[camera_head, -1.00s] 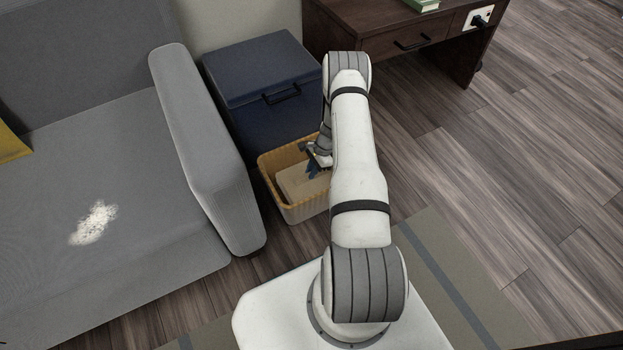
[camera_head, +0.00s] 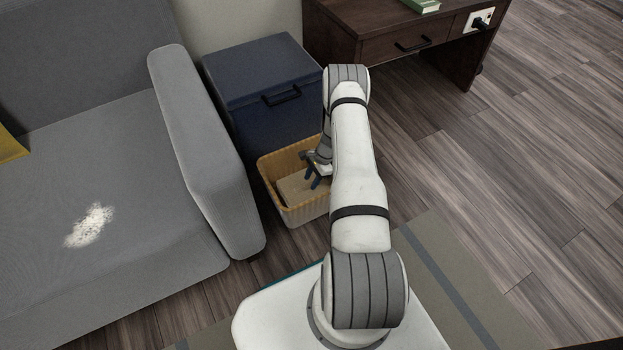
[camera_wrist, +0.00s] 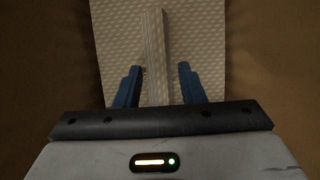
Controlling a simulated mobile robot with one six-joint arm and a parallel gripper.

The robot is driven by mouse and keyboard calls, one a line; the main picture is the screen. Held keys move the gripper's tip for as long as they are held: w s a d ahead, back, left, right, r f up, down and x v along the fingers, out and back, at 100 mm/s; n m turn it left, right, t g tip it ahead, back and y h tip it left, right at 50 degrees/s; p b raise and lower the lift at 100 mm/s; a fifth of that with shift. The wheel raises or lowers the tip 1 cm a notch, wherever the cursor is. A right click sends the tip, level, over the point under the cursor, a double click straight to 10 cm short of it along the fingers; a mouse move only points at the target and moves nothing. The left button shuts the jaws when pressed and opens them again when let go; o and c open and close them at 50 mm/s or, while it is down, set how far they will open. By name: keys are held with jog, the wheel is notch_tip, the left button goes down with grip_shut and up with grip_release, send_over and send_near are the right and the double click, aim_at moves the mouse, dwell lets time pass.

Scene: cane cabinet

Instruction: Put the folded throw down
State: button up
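The folded throw (camera_head: 294,189) is a pale beige block lying inside the yellow wicker basket (camera_head: 284,211). In the wrist view the throw (camera_wrist: 115,45) has a patterned surface with a narrow raised ridge (camera_wrist: 154,60) down its middle. My gripper (camera_wrist: 159,68) has its two blue fingers apart, one on each side of this ridge. A gap shows between the ridge and the right finger; the left finger is close beside it, and I cannot tell whether it touches. In the head view my gripper (camera_head: 312,177) is over the basket, partly hidden by my arm.
A dark blue lidded box (camera_head: 262,85) stands just behind the basket. A grey sofa (camera_head: 205,150) with a pale patch (camera_head: 89,227) on its seat is at left. A dark wooden desk (camera_head: 385,45) stands behind right. Wooden floor (camera_head: 500,170) at right is clear.

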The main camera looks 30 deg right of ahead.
jog(key=shift+r, duration=0.15)
jog(key=p+v, duration=0.4)
jog(key=v, duration=0.8)
jog(key=s+a+r+n+h, duration=0.1)
jog(key=a+r+n, duration=0.25)
jog(key=r, duration=0.65)
jog(key=s+a+r+n, duration=0.2)
jog(key=a+r, duration=0.3)
jog(key=r, duration=0.6)
jog(key=s+a+r+n+h, duration=0.1)
jog(key=a+r+n, duration=0.25)
jog(key=r, duration=0.65)
jog(key=s+a+r+n+h, duration=0.1)
jog(key=s+a+r+n, duration=0.2)
jog(key=s, duration=0.4)
jog(key=s+a+r+n+t, duration=0.1)
jog(key=s+a+r+n, duration=0.1)
jog(key=s+r, duration=0.3)
jog(key=s+a+r+n+h, duration=0.1)
jog(key=s+a+r+n, duration=0.2)
jog(key=s, duration=0.7)
notch_tip(320, 180, up, 2)
jog(key=shift+a+r+n+h, duration=0.1)
jog(key=shift+a+n+h, duration=0.2)
jog(key=shift+a, duration=0.5)
